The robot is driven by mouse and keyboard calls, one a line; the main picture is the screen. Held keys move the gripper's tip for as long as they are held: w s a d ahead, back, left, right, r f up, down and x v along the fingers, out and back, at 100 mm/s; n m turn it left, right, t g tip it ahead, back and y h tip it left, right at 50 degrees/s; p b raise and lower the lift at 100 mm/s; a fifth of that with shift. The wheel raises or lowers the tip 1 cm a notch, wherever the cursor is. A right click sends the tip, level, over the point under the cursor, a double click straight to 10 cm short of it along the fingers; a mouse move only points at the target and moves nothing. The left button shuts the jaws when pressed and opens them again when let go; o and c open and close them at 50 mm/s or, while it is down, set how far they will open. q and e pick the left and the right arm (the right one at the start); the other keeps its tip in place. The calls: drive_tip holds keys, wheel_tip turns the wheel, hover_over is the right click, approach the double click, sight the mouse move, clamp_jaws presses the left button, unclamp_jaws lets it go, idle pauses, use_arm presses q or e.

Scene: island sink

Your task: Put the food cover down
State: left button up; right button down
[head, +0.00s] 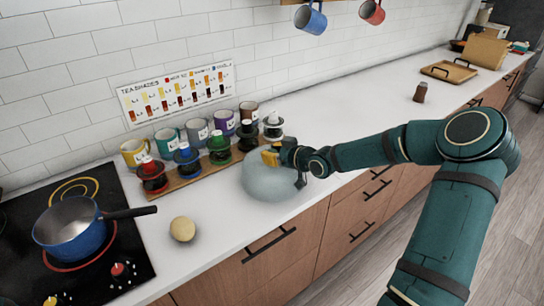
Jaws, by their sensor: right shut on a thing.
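The food cover (262,184) is a pale, translucent dome in the middle of the head view, at the counter's front part. It is over or on the white counter (215,257); I cannot tell whether its rim touches the surface. My right gripper (284,157) is at the dome's upper right side, shut on the cover. The yellow part at the gripper's tip lies against the dome. My left gripper is not in view.
A wooden rack with several coloured mugs (133,151) and lidded jars stands behind the cover. A round yellowish item (182,229) lies to its left. A blue pan (66,233) sits on the stove. Counter to the right is clear up to a brown shaker (420,92).

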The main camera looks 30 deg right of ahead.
drive_tip(key=shift+f, duration=0.15)
drive_tip(key=c, duration=0.8)
unclamp_jaws()
drive_tip(key=shift+s+r, duration=0.1)
drive_tip(key=shift+r, duration=0.1)
drive_tip(key=p+v, duration=0.4)
drive_tip(key=v, duration=0.7)
drive_tip(key=shift+s, duration=0.4)
drive_tip(key=shift+d+r, duration=0.1)
